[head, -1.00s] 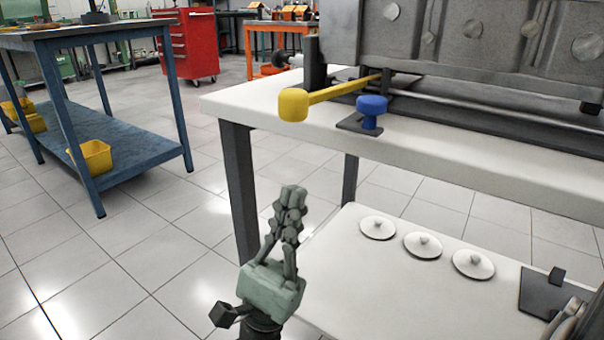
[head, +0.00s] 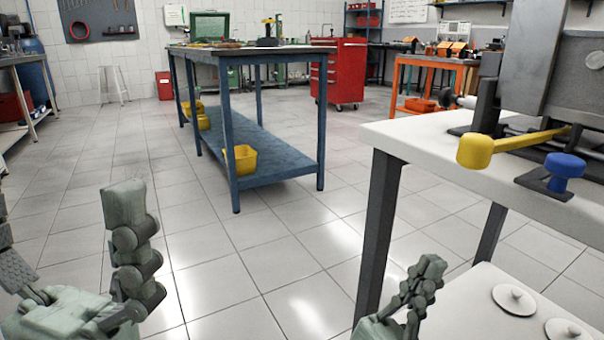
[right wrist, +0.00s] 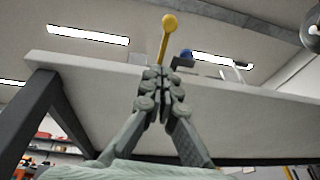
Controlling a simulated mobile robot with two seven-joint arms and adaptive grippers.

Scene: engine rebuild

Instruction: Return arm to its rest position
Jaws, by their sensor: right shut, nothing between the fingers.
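My right gripper (head: 430,268) is at the bottom of the head view, left of the white workbench's lower shelf, in front of a dark table leg. Its fingers are together and empty. In the right wrist view the fingertips (right wrist: 158,74) meet below the edge of the white tabletop (right wrist: 95,72). My left gripper (head: 66,235) is at the bottom left of the head view, with its fingers spread wide and nothing between them. Its left finger is cut by the picture edge.
The white workbench (head: 415,140) carries a yellow-knobbed lever (head: 475,151), a blue knob (head: 565,165) and a grey engine block (head: 577,70). White discs lie on its lower shelf (head: 470,290). A blue table (head: 270,165) stands behind. Tiled floor between is clear.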

